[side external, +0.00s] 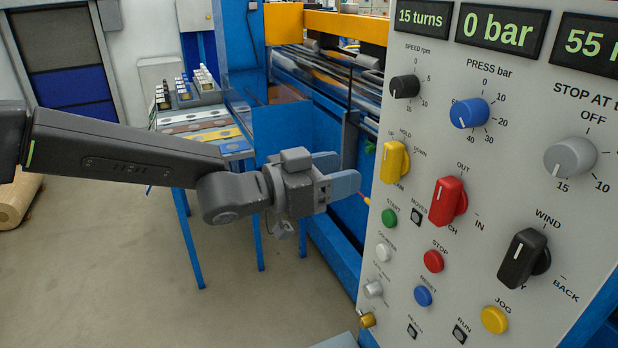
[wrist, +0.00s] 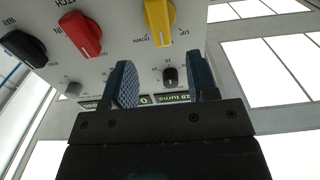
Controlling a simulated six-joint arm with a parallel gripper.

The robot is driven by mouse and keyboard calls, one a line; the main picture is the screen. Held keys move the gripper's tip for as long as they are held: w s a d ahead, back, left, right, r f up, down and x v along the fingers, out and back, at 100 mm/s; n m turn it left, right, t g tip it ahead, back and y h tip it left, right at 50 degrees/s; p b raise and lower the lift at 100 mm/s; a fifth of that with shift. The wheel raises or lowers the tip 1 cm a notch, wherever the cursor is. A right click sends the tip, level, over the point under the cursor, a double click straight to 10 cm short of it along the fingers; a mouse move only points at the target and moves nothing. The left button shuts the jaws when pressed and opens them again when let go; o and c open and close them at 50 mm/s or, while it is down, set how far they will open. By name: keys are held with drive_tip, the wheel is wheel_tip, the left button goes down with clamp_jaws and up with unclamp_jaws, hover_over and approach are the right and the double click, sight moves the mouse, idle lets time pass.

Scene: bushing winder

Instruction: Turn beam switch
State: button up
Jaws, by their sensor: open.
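The beam switch is a yellow lever knob (side external: 394,162) at the upper left of the control panel (side external: 470,140). Labels HOLD and DOWN show above it, and the label below it is partly hidden. Its white mark points up, toward HOLD. My gripper (side external: 338,173) is open and empty, left of the yellow knob and apart from it. In the wrist view the panel is upside down, the yellow knob (wrist: 159,22) shows at the top, and the gripper's blue fingers (wrist: 163,82) frame the black speed knob (wrist: 170,77) from a distance.
A red switch (side external: 448,201) is right of and below the yellow one. A green button (side external: 389,218) is below it, and a blue pressure knob (side external: 469,113) is up and right. Blue machine framing (side external: 300,128) and a bench with parts (side external: 205,130) stand behind my gripper.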

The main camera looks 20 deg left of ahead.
drive_tip(key=v, duration=0.4)
drive_tip(key=shift+s+a, duration=0.25)
drive_tip(key=shift+a, duration=0.05)
drive_tip(key=s+a+r+n+y, duration=0.1)
drive_tip(key=s+a+n+y, duration=0.3)
drive_tip(key=a, duration=0.5)
drive_tip(key=s+a+r+n+y, duration=0.1)
drive_tip(key=s+a+n+y, duration=0.1)
drive_tip(key=a+y, duration=0.55)
drive_tip(key=s+a+f+n+g, duration=0.1)
drive_tip(key=s+a+f+g, duration=0.1)
drive_tip(key=s, duration=0.4)
drive_tip(key=s+a+f+n+g+y, duration=0.1)
drive_tip(key=s+a+f+g, duration=0.1)
drive_tip(key=s+a, duration=0.3)
drive_tip(key=s+a+f+n+g, duration=0.1)
drive_tip(key=s+a+f+g, duration=0.1)
drive_tip(key=s, duration=0.7)
drive_tip(key=shift+s+a+f+g, duration=0.2)
drive_tip(key=shift+a+f+g, duration=0.3)
drive_tip(key=shift+a, duration=0.55)
drive_tip(key=shift+r, duration=0.1)
